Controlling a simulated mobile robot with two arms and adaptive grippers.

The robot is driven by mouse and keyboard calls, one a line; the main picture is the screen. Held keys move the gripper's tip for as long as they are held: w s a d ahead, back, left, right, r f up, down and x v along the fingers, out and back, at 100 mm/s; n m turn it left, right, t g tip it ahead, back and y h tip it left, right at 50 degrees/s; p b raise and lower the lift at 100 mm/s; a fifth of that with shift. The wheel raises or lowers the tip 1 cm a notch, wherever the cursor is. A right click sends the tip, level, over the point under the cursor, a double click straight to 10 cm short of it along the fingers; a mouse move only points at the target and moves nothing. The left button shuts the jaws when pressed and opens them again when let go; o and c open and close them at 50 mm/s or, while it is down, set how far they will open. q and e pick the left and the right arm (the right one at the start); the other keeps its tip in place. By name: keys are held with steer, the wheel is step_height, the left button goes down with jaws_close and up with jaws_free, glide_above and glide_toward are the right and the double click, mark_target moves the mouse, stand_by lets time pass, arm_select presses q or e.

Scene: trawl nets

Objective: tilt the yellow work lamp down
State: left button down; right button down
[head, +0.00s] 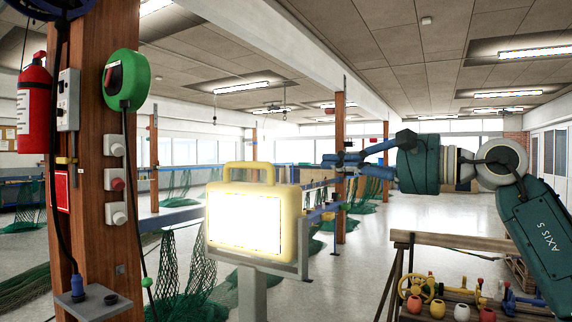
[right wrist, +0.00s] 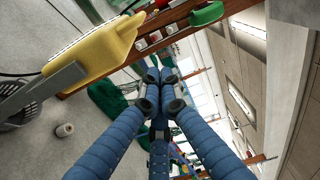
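The yellow work lamp (head: 293,215) stands in the middle of the head view on a grey post (head: 252,292), held in a grey bracket. Its bright lit panel faces me and looks about upright, and a yellow handle (head: 249,166) arches over its top. In the right wrist view the lamp (right wrist: 95,45) shows at upper left, beside the fingers. My right gripper (head: 332,161) points left, up and to the right of the lamp in the head view, apart from it. Its blue fingers (right wrist: 159,82) converge with tips together and nothing between them. My left gripper is not in view.
A wooden rack (head: 455,241) with valves and colored floats is at lower right. Green nets (head: 180,275) hang behind the lamp.

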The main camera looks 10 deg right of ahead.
mark_target(284, 185)
steer(key=w+a+p, duration=0.1)
steer(key=a+p, duration=0.1)
steer(key=a, duration=0.1)
steer(key=w+a+p, duration=0.1)
steer(key=a+p, duration=0.1)
steer(key=a, duration=0.1)
steer(key=w+a+p, duration=0.1)
steer(key=a+p, duration=0.1)
steer(key=a, duration=0.1)
steer(key=shift+w, duration=0.3)
steer(key=shift+s, duration=0.5)
steer(key=shift+a+f, duration=0.1)
steer(key=shift+a, duration=0.05)
steer(key=shift+w, duration=0.15)
steer(key=shift+s, duration=0.25)
steer(key=shift+s+a+n, duration=0.1)
steer(key=shift+a+n, duration=0.1)
steer(key=shift+n, duration=0.1)
